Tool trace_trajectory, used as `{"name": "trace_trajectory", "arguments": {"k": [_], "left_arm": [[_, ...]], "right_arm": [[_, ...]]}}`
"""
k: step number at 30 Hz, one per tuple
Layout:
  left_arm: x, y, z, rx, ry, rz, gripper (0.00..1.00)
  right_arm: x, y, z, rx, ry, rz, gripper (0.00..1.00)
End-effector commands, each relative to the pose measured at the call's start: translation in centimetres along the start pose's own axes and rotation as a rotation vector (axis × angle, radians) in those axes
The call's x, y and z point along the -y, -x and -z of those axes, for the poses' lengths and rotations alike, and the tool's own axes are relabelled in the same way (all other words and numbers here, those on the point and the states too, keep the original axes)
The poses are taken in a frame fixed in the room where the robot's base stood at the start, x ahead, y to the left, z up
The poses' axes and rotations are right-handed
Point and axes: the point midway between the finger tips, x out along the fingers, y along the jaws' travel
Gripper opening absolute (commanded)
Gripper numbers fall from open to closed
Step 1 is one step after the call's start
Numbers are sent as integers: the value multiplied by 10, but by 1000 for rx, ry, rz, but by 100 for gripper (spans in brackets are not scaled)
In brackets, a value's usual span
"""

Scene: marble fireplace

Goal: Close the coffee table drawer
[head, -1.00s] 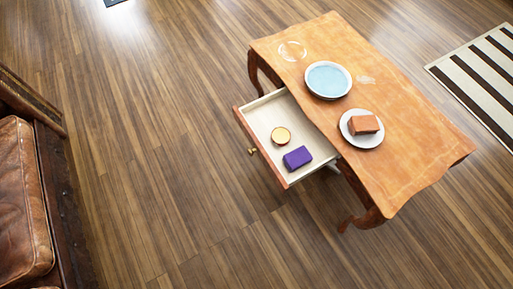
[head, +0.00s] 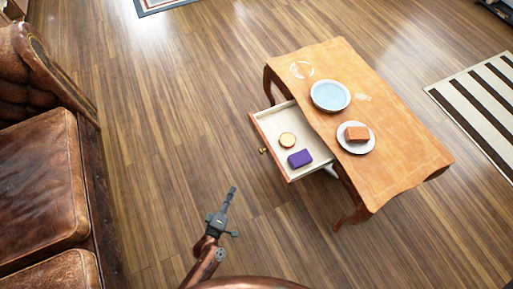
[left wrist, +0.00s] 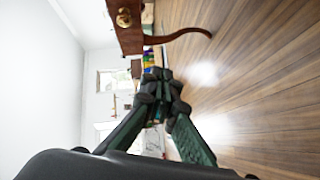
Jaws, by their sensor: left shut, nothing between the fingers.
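The coffee table (head: 405,165) stands right of centre in the head view. Its drawer (head: 270,122) is pulled out toward the left. A purple box (head: 300,158) and a round gold-topped item (head: 287,140) lie inside it. The brass knob (head: 263,151) is on the drawer front. My left gripper (head: 233,190) is shut and empty, below and left of the drawer, apart from it. In the left wrist view the gripper (left wrist: 158,75) shows its fingers together, with a wooden front and a brass knob (left wrist: 124,18) at the top. My right gripper is not in view.
A blue-centred bowl (head: 330,96), a plate (head: 350,148) with a brown block (head: 356,133) and a clear glass item (head: 302,69) are on the tabletop. A leather sofa (head: 45,190) stands at the left. Bare wooden floor (head: 170,110) lies between sofa and table.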

Motion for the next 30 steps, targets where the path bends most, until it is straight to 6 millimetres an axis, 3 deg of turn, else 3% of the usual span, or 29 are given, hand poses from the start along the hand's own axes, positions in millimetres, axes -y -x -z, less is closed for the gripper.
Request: {"name": "trace_trajectory", "arguments": {"k": [1, 3, 6, 10, 17, 28, 30], "left_arm": [[-36, -25, 9, -13, 66, -42, 0], [-61, -48, 14, -22, 158, -72, 0], [-84, -70, 17, -28, 250, -99, 0], [-94, -82, 18, -30, 302, -110, 0], [-94, -110, 17, -30, 308, -110, 0], [-100, -184, 20, -30, 307, -108, 0], [-105, -191, 11, -29, 309, -108, 0]], "right_arm": [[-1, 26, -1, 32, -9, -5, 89], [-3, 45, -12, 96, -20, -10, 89], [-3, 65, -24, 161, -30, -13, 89], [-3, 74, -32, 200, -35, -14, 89], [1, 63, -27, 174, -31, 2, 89], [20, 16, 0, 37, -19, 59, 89], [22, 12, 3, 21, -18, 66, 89]]}}
